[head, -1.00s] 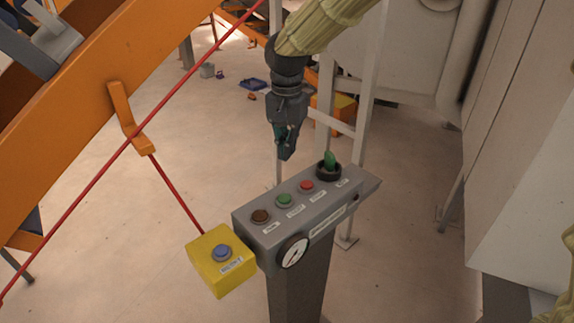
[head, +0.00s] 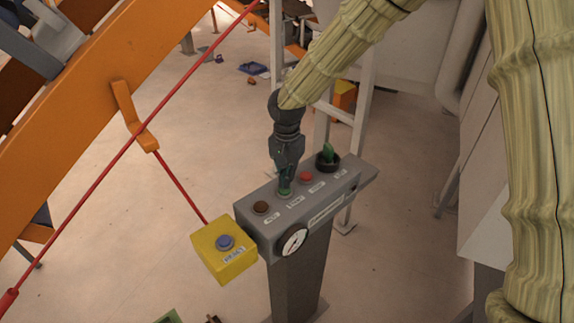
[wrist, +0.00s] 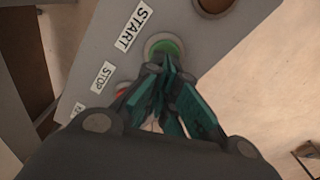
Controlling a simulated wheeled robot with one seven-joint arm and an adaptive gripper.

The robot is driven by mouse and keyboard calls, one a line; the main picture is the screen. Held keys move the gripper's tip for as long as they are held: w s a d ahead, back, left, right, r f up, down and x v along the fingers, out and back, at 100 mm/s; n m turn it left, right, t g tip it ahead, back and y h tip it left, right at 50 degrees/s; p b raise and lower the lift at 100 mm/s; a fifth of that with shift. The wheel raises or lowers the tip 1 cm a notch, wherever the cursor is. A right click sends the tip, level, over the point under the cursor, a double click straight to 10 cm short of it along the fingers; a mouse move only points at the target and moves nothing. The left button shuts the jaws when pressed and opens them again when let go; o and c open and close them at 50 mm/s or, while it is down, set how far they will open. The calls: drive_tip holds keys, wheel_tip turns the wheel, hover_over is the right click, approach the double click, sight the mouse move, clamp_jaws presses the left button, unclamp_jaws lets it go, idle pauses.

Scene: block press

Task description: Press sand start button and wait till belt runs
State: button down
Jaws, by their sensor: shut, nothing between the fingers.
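The grey control panel (head: 330,210) stands on a post in the middle of the head view. The green start button (wrist: 165,46) sits beside its START label (wrist: 134,27) in the wrist view. In the head view the green button (head: 285,195) is mostly hidden under my fingertips. My gripper (head: 285,185) points down at this button with its fingers together and empty. In the wrist view the fingertips (wrist: 167,66) overlap the button's near edge. I cannot tell whether it is pressed in. No belt can be clearly made out.
A brown button (head: 261,208) lies left of the green one. A red button (head: 305,177) by the STOP label and a black knob with a green handle (head: 328,157) lie right. A yellow box (head: 226,263) with a blue button joins the panel's left. An orange beam (head: 90,110) and red cord (head: 180,184) are left.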

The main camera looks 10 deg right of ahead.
drive_tip(key=shift+f, duration=0.4)
drive_tip(key=shift+f+b, duration=0.45)
drive_tip(key=shift+f, duration=0.4)
drive_tip(key=shift+s+f, duration=0.15)
drive_tip(key=shift+f, duration=0.1)
wheel_tip(320, 180, up, 4)
drive_tip(key=p, duration=0.3)
drive_tip(key=shift+r, duration=0.15)
wheel_tip(320, 180, up, 10)
drive_tip(key=b, duration=0.3)
drive_tip(key=shift+r, duration=0.1)
